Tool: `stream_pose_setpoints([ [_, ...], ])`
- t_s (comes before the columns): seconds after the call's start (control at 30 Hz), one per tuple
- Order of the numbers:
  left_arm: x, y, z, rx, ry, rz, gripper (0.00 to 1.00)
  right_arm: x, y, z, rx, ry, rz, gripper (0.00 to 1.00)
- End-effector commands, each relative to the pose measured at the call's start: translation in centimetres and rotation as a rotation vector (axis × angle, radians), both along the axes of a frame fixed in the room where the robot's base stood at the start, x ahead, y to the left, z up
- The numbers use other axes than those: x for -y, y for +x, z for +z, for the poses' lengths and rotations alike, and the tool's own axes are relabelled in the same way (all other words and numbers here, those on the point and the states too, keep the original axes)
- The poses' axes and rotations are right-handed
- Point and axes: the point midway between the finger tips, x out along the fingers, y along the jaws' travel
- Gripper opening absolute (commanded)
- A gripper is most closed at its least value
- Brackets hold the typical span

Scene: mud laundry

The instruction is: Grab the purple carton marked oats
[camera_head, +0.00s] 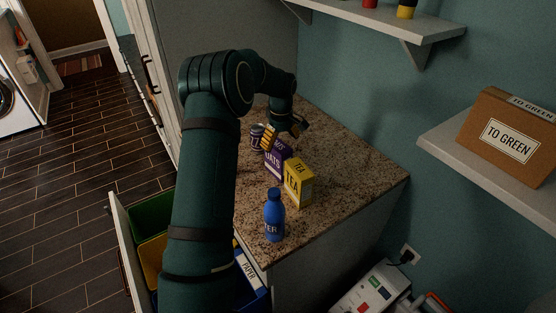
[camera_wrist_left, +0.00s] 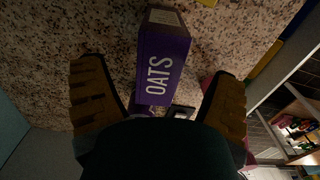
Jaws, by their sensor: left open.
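The purple oats carton (camera_head: 277,160) stands upright on the speckled counter, behind the yellow tea carton, which hides part of it. In the left wrist view the oats carton (camera_wrist_left: 163,62) shows its white lettering between my left gripper's spread fingers, with a gap on each side. How deep the carton sits between the fingers is hard to tell. My right gripper is not in view.
A yellow tea carton (camera_head: 298,186) and a blue bottle (camera_head: 274,216) stand in front. A dark can (camera_head: 257,137) stands left of the oats carton. A cardboard box (camera_head: 508,138) sits on a right shelf (camera_head: 450,143). The counter's right side (camera_head: 355,170) is clear.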

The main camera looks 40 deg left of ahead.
Motion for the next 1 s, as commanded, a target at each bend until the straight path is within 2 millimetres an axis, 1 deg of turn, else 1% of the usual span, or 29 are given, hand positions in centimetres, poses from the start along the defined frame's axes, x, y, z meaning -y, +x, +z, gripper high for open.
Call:
stream_pose_setpoints([
  [0.33, -0.2, 0.0, -4.5, -0.001, -0.001, 0.001, 0.87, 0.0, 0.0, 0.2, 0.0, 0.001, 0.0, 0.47],
  [0.4, -0.2, 0.0, -4.8, 0.0, -0.001, 0.001, 0.87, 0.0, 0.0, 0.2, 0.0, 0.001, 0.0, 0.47],
  [0.6, -0.2, 0.0, -4.9, 0.0, 0.0, 0.0, 0.87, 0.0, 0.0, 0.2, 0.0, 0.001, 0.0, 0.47],
  [0.63, -0.2, 0.0, -4.9, 0.0, 0.0, 0.0, 0.79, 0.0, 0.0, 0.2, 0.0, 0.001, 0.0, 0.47],
  [0.67, -0.2, 0.0, -4.9, 0.0, 0.0, 0.0, 0.69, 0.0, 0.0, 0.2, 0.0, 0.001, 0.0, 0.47],
  [0.7, -0.2, 0.0, -4.9, 0.0, 0.0, 0.0, 0.55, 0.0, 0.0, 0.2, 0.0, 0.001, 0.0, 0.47],
  [0.77, -0.2, 0.0, -4.9, 0.0, 0.0, 0.0, 0.34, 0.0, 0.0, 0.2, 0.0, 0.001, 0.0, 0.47],
  [0.8, -0.2, 0.0, -4.8, 0.0, 0.0, 0.0, 0.27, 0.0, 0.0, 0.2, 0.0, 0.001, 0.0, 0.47],
  [1.0, -0.2, 0.0, -4.8, 0.0, 0.0, 0.0, 0.27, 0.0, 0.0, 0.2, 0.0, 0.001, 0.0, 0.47],
])
